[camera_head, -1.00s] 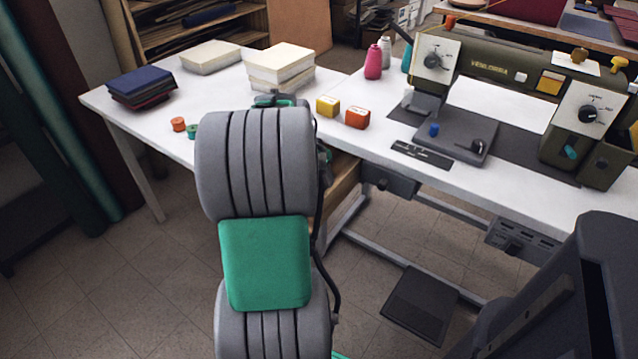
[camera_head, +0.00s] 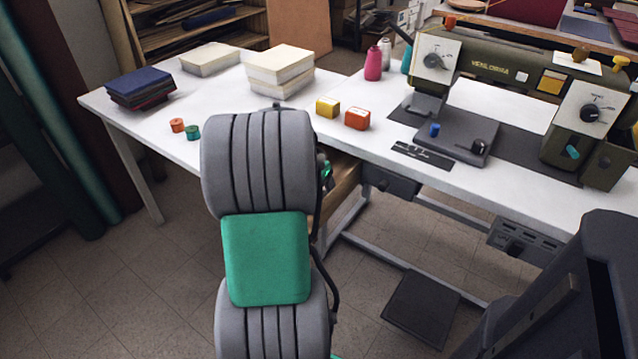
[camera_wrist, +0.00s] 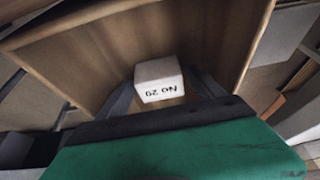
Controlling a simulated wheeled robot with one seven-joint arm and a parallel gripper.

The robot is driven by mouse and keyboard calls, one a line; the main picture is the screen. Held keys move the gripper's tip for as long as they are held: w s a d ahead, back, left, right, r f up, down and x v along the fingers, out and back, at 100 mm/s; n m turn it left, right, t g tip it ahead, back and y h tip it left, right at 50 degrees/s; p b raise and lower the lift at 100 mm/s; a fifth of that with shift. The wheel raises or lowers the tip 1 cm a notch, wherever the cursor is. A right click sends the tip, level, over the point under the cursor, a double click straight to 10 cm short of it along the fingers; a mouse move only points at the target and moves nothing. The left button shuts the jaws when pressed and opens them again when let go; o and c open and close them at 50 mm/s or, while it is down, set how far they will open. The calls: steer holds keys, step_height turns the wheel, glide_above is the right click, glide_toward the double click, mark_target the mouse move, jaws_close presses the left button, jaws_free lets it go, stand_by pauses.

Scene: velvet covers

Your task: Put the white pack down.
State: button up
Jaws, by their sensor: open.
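The white pack (camera_wrist: 159,82) shows in the wrist view, with "NO 20" printed upside down on its near face. It is inside an open wooden drawer (camera_wrist: 75,40), and appears to sit on the drawer's floor. My gripper (camera_wrist: 164,92) is open, with one dark finger on each side of the pack. Whether either finger touches it is not clear. In the head view the drawer (camera_head: 345,178) shows under the table's front edge, partly behind my arm. The pack and gripper fingers are hidden there.
The white table (camera_head: 225,95) holds a cream block stack (camera_head: 280,68), dark blue covers (camera_head: 140,82), a yellow box (camera_head: 327,107), an orange box (camera_head: 357,118) and small spools (camera_head: 192,132). An olive machine (camera_head: 500,75) stands at right.

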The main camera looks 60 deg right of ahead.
steer(key=shift+r, duration=0.1)
steer(key=shift+r, duration=0.3)
steer(key=s+p+v, duration=0.1)
steer(key=p+v, duration=0.2)
steer(key=v, duration=0.8)
steer(key=w+a+n+t, duration=0.2)
steer(key=w+a+n, duration=0.4)
steer(key=w+a, duration=0.65)
steer(key=s+a+f+n+y, duration=0.1)
steer(key=a+n, duration=0.6)
steer(key=a, duration=0.8)
steer(key=s+a+f+n+t+y, duration=0.1)
steer(key=a+n, duration=0.5)
steer(key=a, duration=1)
step_height(320, 180, down, 2)
steer(key=shift+s+a+f+n+y, duration=0.25)
steer(key=shift+s+n+y, duration=0.2)
steer(key=shift+y, duration=0.75)
steer(key=shift+r, duration=0.1)
